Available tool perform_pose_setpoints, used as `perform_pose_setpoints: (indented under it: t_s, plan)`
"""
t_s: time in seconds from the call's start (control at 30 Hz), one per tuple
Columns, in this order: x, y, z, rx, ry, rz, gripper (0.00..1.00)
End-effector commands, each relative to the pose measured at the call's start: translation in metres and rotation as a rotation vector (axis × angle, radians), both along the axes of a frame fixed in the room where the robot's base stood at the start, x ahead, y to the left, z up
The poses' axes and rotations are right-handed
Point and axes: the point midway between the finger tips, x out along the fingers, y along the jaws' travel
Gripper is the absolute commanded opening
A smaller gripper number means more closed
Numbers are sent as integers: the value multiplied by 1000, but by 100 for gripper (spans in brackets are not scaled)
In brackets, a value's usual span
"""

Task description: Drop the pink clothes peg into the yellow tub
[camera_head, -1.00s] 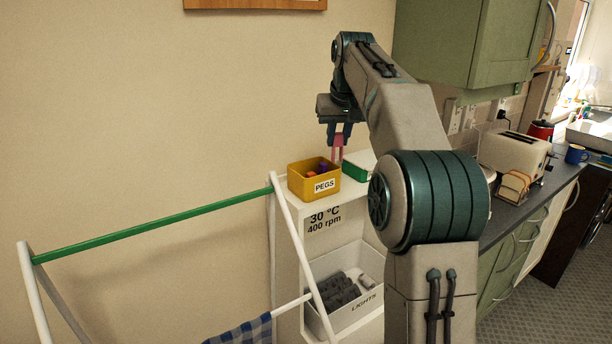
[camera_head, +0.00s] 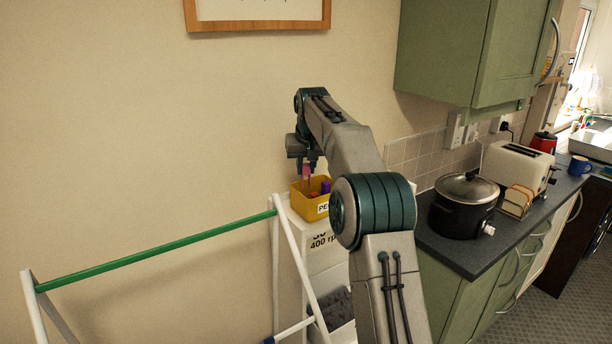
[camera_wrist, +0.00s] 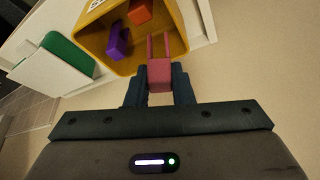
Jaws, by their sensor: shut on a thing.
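My gripper (camera_head: 306,163) is shut on the pink clothes peg (camera_head: 306,177) and holds it over the yellow tub (camera_head: 309,210), which is labelled PEGS. In the wrist view the pink peg (camera_wrist: 159,75) sits between the fingertips (camera_wrist: 159,88), its two prongs pointing at the yellow tub (camera_wrist: 178,38) and overlapping its near rim in the picture. I cannot tell how far above the rim it is. A purple peg (camera_wrist: 118,42) and an orange peg (camera_wrist: 140,11) lie inside the tub.
A green box (camera_wrist: 67,54) is beside the tub. A drying rack with a green rail (camera_head: 160,248) stands to the left. A black pot (camera_head: 465,205) and a toaster (camera_head: 515,165) occupy the worktop at right.

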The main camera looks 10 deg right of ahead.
Motion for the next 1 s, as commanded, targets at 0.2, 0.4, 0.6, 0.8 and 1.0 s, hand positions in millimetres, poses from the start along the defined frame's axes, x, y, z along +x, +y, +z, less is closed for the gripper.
perform_pose_setpoints:
  t_s: [0.2, 0.4, 0.6, 0.8, 1.0]
  plan:
    - [-1, -1, -28, -1, 4, -1, 0]
    - [-1, -1, -38, -1, 1, -1, 0]
    - [-1, -1, -38, 0, 1, -1, 0]
    - [-1, -1, -44, 0, 2, -1, 0]
    - [-1, -1, -50, 0, 1, -1, 0]
